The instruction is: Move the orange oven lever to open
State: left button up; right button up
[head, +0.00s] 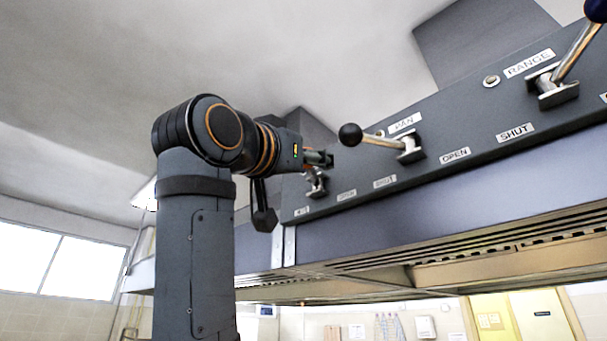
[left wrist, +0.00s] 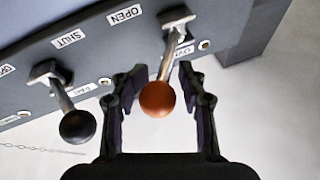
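The orange-knobbed oven lever (left wrist: 158,98) shows in the left wrist view, its metal shaft running up to a mount on the grey control panel (left wrist: 25,75). An OPEN label (left wrist: 125,14) lies left of the mount. My left gripper (left wrist: 161,92) is open, with one finger on each side of the lever; whether either finger touches it I cannot tell. In the head view my left gripper (head: 321,158) is at the panel's left end. It hides the orange knob there; only the lever's mount (head: 316,183) shows. My right gripper is not in view.
A black-knobbed lever beside the PAN label (head: 350,135) is close to the right of my left gripper; it also shows in the left wrist view (left wrist: 78,126). A RANGE lever (head: 575,50) stands further right. A hood (head: 440,225) runs below the panel.

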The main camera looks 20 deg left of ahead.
pick_arm(q)
jog(key=shift+o, duration=0.7)
jog(key=shift+w+d, duration=0.1)
jog(key=shift+d, duration=0.2)
jog(key=shift+s+a, duration=0.3)
jog(key=shift+a, duration=0.2)
jog(key=v, duration=1.1)
jog(key=shift+s+d+f, duration=0.15)
jog(key=shift+d, duration=0.05)
